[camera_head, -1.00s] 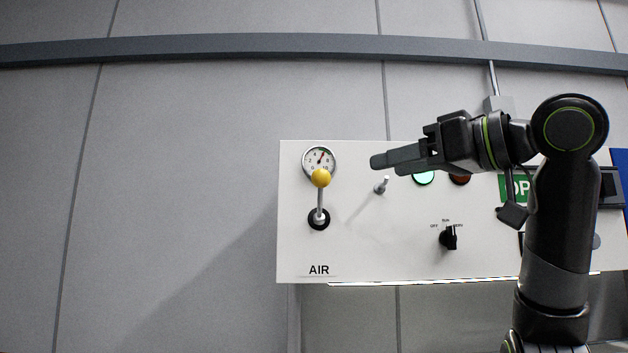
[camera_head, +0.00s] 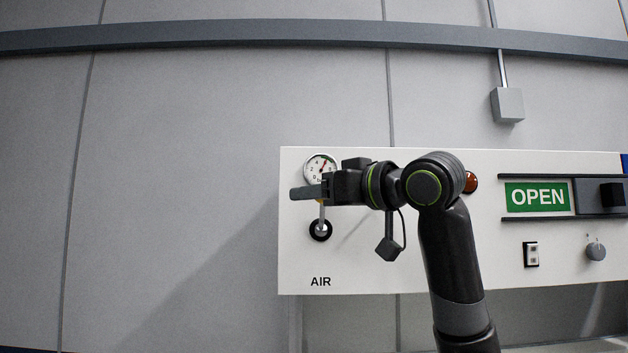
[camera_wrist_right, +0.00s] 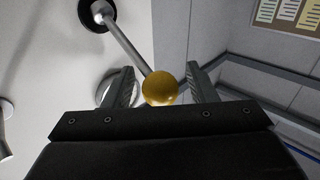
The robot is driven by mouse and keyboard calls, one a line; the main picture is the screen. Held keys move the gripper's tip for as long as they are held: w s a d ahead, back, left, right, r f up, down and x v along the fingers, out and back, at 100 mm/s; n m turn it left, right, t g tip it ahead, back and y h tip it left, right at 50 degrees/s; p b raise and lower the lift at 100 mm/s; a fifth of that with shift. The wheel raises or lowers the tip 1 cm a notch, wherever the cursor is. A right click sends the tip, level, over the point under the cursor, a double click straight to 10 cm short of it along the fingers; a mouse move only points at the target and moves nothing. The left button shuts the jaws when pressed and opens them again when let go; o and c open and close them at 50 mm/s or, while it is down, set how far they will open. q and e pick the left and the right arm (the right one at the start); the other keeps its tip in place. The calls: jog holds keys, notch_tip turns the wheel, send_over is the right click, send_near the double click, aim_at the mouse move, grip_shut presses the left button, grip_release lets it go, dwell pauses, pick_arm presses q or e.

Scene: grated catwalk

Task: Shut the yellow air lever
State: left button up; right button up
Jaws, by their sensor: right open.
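The yellow air lever has its grey shaft (camera_head: 322,216) pointing up from a black round base on the white panel (camera_head: 350,277), above the printed word AIR. In the head view its yellow ball knob is mostly hidden by my right gripper (camera_head: 308,192). In the right wrist view the knob (camera_wrist_right: 160,88) sits between the two fingers of my right gripper (camera_wrist_right: 160,74), which are open with a gap on each side. The shaft runs from the knob up and left to the base. My left gripper is not in view.
A round pressure gauge (camera_head: 318,168) sits just above the lever, partly hidden by my gripper. To the right are a red lamp (camera_head: 471,182), a green OPEN sign (camera_head: 538,196), a rocker switch (camera_head: 531,254) and a knob (camera_head: 596,252). The wall left of the panel is bare.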

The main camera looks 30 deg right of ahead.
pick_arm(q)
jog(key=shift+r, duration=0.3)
pick_arm(e)
jog(key=shift+w+a, duration=0.1)
jog(key=shift+w, duration=0.4)
